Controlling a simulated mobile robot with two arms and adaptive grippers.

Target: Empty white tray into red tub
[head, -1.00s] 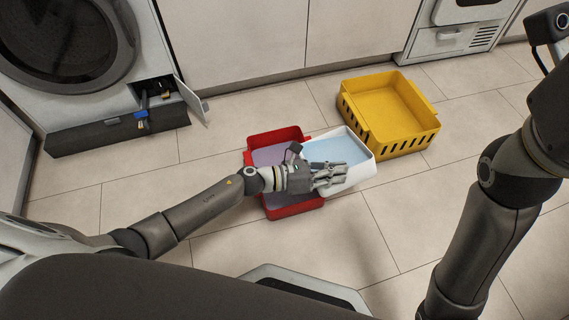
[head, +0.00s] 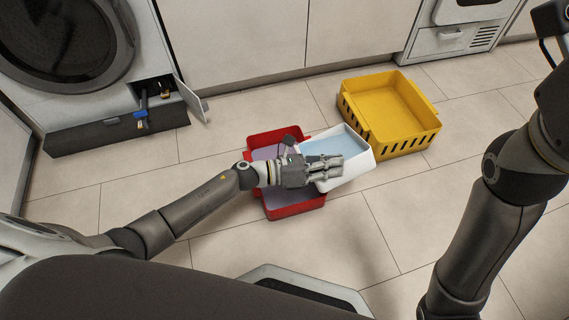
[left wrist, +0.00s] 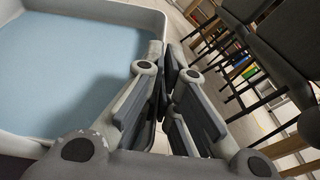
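The white tray (head: 357,170) hangs at the right side of the red tub (head: 290,210), overlapping its right edge, and looks tilted. Its inside shows a flat pale-blue surface (head: 322,145), seen also in the left wrist view (left wrist: 75,75); I cannot tell if this is liquid. The red tub stands on the floor with a pale lilac surface inside, partly hidden by my arm. My left gripper (head: 326,172) is at the tray's near side, its fingers closed together at the tray's wall in the left wrist view (left wrist: 165,75). My right gripper is out of view.
A yellow crate (head: 395,135) with slotted sides stands close to the right of the tray. A washing machine (head: 70,60) with an open small flap (head: 192,98) is at the back left.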

